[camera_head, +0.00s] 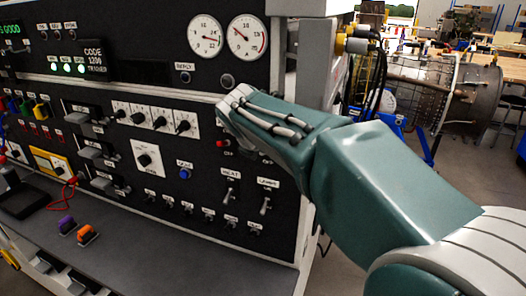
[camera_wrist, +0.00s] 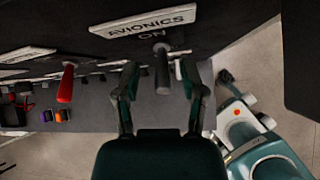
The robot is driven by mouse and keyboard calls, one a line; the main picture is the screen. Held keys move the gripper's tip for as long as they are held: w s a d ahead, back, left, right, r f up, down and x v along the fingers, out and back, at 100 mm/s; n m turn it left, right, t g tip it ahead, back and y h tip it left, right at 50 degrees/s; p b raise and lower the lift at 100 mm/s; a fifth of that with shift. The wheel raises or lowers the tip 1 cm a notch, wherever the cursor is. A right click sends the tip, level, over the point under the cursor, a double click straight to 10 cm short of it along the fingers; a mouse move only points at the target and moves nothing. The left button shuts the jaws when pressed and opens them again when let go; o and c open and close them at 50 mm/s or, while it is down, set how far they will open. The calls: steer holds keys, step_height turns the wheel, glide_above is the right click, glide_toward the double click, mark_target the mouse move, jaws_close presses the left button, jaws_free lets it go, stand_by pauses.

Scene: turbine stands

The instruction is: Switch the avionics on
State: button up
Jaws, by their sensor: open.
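In the wrist view the avionics switch is a dark grey lever (camera_wrist: 162,72) under a white label plate (camera_wrist: 143,20) reading "AVIONICS", with "ON" printed close to the lever. My gripper (camera_wrist: 159,66) is open, with one finger on each side of the lever. The fingers appear apart from it. In the head view my green arm reaches to the panel's right side; the switch and my fingers are not visible there.
A red lever (camera_wrist: 66,84) stands to the left in the wrist view. The dark control panel (camera_head: 110,205) carries gauges, knobs and toggle switches. Orange (camera_head: 87,235) and purple (camera_head: 66,224) items sit on its ledge. A turbine (camera_head: 430,90) stands behind at the right.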

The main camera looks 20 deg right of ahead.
steer(key=v, duration=1)
steer(key=shift+s+a+r, duration=0.15)
steer(key=shift+s+r, duration=0.1)
steer(key=s+d+f+m+y, duration=0.2)
steer(key=s+f+m, duration=0.7)
steer(key=m, duration=0.4)
steer(key=s+d+f+m+g+y, duration=0.1)
steer(key=s+f+m+y, duration=0.1)
steer(key=s+f+m, duration=0.7)
steer(key=s+m, duration=0.3)
steer(key=m, duration=0.2)
steer(key=shift+d+f+g, duration=0.15)
steer(key=shift+d+g, duration=0.15)
steer(key=shift+d, duration=0.1)
